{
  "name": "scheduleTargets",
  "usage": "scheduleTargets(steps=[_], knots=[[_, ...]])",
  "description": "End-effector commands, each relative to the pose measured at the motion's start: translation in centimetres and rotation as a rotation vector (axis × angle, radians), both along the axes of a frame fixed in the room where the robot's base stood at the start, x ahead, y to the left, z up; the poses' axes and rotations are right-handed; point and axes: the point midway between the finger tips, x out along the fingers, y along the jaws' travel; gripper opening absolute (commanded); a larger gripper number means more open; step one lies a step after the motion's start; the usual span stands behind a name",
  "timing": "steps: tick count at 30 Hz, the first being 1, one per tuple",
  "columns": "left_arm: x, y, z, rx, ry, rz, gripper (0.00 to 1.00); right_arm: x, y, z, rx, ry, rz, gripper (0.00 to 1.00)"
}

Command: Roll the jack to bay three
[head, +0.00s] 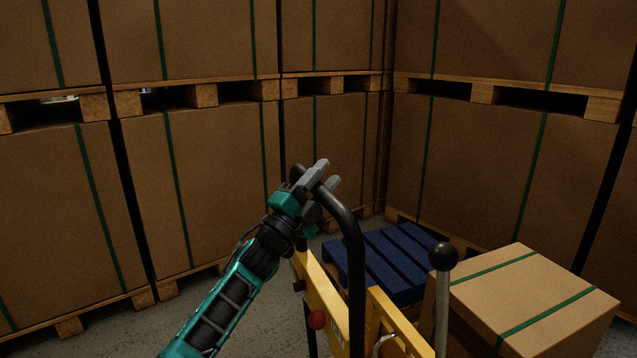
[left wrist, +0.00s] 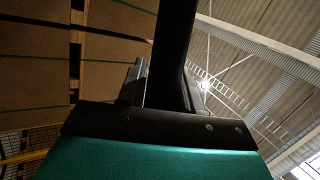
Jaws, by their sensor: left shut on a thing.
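The jack (head: 322,305) is at the bottom centre of the head view. It has a yellow body, a curved black handle (head: 355,250), a lever with a black knob (head: 442,257) and a red knob (head: 317,320). My left gripper (head: 320,180) is shut on the top of the black handle. In the left wrist view the black handle (left wrist: 178,45) runs up from between the fingers. The jack's wheels and lower parts are out of view. No bay number or marking shows. My right gripper is not in view.
Stacked cartons on wooden pallets (head: 200,190) form walls ahead and to the right, meeting in a corner. A blue pallet (head: 375,262) lies on the floor beyond the jack. A strapped carton (head: 530,285) is at the right. Bare floor (head: 185,295) shows at lower left.

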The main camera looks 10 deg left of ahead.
Motion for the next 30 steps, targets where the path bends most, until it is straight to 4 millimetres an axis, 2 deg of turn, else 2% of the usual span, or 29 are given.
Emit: scheduleTargets(steps=[13, 14, 15, 20, 30], knots=[[0.01, -0.27, -0.22, 0.003, 0.001, -0.003, 0.0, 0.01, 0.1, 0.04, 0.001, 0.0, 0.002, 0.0], [0.01, -0.27, -0.22, 0.003, 0.001, -0.003, 0.35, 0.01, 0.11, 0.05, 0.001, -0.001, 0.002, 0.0], [0.01, -0.26, -0.22, 0.003, 0.001, -0.003, 0.39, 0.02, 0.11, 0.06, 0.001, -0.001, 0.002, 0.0], [0.04, -0.19, -0.16, 0.001, 0.001, -0.001, 0.54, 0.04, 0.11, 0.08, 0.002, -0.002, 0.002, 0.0], [-0.27, 0.11, -0.38, 0.001, 0.002, 0.0, 0.55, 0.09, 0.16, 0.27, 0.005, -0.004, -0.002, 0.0]])
